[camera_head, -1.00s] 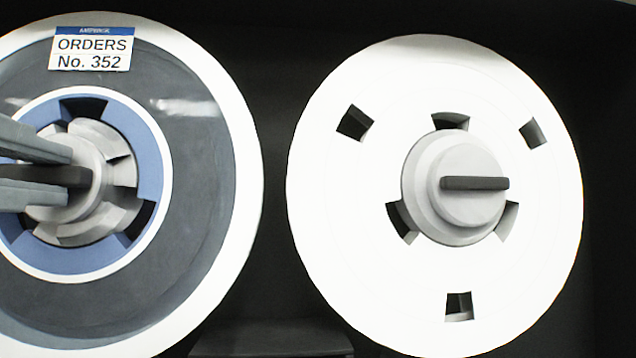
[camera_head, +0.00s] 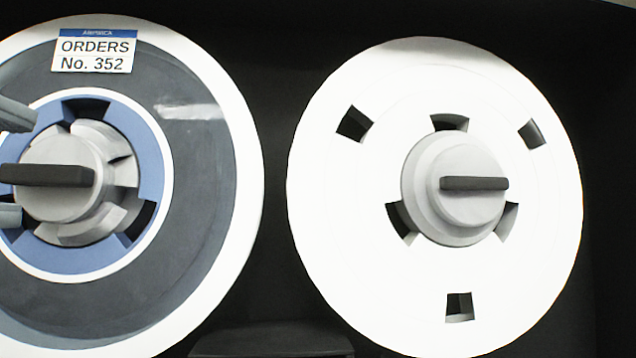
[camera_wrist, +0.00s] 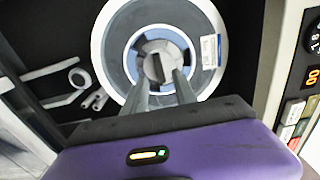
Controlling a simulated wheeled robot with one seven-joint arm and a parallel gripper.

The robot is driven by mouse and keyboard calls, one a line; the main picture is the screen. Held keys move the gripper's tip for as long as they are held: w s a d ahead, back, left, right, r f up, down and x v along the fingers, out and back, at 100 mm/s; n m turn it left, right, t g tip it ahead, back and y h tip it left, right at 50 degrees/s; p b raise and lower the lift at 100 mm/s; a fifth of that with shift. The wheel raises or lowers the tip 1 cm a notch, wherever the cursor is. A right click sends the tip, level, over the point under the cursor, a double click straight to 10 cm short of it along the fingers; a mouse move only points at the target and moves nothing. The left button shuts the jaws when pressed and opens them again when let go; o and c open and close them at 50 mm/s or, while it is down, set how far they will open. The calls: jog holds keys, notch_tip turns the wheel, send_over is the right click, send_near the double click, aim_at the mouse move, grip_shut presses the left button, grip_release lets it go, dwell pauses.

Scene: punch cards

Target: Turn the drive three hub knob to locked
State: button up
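The hub knob (camera_head: 58,178) on the left reel (camera_head: 190,200) is a grey disc with a dark bar handle (camera_head: 50,175) lying level. The reel has a blue hub ring and a label reading "ORDERS No. 352". My gripper (camera_head: 20,165) is at the left edge of the head view, open, one finger above the bar and one below, apart from it. In the wrist view my gripper (camera_wrist: 161,78) shows its two fingers spread, with the hub knob (camera_wrist: 157,66) between and beyond them. No locked marking or drive number is readable.
A white reel (camera_head: 350,250) to the right has its own hub knob (camera_head: 468,188) with a level dark bar. In the wrist view a control panel (camera_wrist: 300,110) with buttons and an orange display stands at the right. Pale guide parts (camera_wrist: 70,90) lie left of the reel.

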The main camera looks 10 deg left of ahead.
jog(key=shift+v, duration=2.25)
